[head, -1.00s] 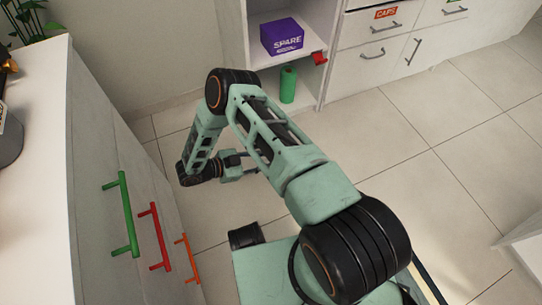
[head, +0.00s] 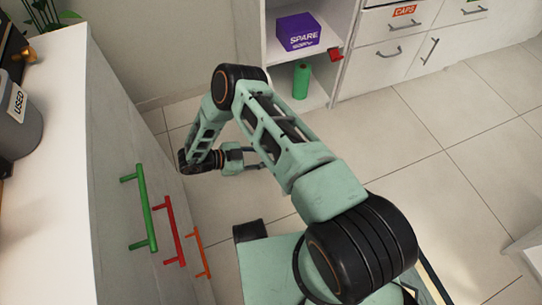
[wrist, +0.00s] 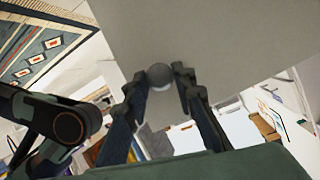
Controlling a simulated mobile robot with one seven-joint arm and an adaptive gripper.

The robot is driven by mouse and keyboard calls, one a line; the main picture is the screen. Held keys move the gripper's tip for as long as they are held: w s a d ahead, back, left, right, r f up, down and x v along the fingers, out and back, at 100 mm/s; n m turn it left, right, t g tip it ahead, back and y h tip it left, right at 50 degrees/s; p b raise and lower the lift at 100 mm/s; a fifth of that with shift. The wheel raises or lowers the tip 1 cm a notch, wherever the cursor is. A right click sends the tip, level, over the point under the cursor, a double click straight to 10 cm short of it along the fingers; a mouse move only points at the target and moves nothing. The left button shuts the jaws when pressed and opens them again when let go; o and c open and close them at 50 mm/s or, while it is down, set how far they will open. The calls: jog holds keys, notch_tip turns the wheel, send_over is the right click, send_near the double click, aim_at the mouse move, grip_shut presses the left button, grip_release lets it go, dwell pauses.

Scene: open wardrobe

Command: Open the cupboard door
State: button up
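Which thing is the task's cupboard door is not clear. A pale cabinet front (head: 125,130) at the left of the head view carries upright green (head: 146,208), red (head: 174,231) and orange (head: 201,253) bar handles. My gripper (head: 262,158) is to the right of this front, apart from these handles and small in the head view. In the wrist view my gripper (wrist: 160,78) has its two fingers spread. A round grey knob-like thing (wrist: 159,75) shows between the fingertips, before a plain grey panel (wrist: 215,40). Whether the fingers touch it, I cannot tell.
An open shelf unit (head: 270,54) at the back holds a purple SPARE box (head: 297,33) and a green cylinder (head: 301,80). White drawers (head: 382,60) stand beside it. The tiled floor (head: 420,150) at the right is clear.

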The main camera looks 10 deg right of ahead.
jog(key=o, duration=0.4)
jog(key=shift+o, duration=0.2)
notch_tip(320, 180, up, 10)
dwell(0.4)
dwell(0.4)
